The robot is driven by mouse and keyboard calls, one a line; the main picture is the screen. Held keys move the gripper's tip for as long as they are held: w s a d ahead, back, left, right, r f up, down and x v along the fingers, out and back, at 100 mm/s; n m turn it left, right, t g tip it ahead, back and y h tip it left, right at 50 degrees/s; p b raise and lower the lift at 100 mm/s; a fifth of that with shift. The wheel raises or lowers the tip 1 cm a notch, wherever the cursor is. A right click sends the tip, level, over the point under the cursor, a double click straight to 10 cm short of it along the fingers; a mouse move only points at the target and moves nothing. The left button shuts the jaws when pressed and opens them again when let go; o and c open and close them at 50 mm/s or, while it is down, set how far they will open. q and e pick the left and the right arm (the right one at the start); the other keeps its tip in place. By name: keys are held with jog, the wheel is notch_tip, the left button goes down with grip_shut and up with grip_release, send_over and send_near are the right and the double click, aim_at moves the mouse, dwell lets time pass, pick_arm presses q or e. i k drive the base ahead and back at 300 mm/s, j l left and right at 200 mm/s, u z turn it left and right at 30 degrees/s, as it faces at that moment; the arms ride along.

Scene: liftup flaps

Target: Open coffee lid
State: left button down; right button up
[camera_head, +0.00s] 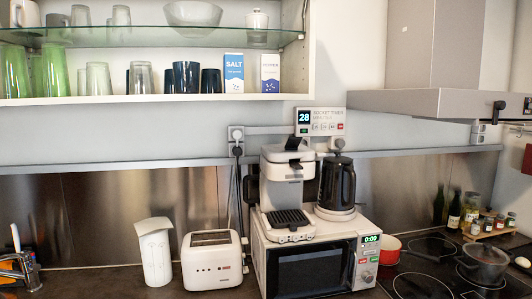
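A light-grey coffee machine (282,170) stands on top of the white microwave, a little right of the picture's middle. Its lid (281,154) lies across the top of the machine and looks closed, though the seam is too small to be sure. A black tab (294,143) sticks up at the lid. A dark slotted drip tray (288,218) is at the machine's lower front. Neither of my grippers shows in the head view, and nothing touches the coffee machine from the front.
A black kettle (337,184) stands close to the right of the machine on the microwave (259,268). A white toaster (212,262) and a white pitcher (155,252) are to the left. A timer box (319,122) and shelf (170,99) are above. The range hood (410,102) juts out at right.

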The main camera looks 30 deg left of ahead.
aim_at(274, 154)
jog(key=i+l+u, duration=0.1)
jog(key=l+u, duration=0.2)
jog(key=u, duration=0.2)
jog(key=i+l+u, duration=0.1)
jog(key=l+u, duration=0.55)
jog(key=u, duration=0.3)
jog(key=l+u, duration=0.1)
jog(key=l, duration=0.4)
jog(key=k+l, duration=0.15)
jog(key=l, duration=0.35)
jog(key=l+u, duration=0.15)
jog(key=l, duration=0.35)
jog(key=k+l, duration=0.15)
jog(key=l, duration=0.3)
jog(key=i+j, duration=0.2)
jog(key=i, duration=0.15)
jog(key=i+j, duration=0.2)
jog(key=i, duration=0.15)
jog(key=z, duration=0.05)
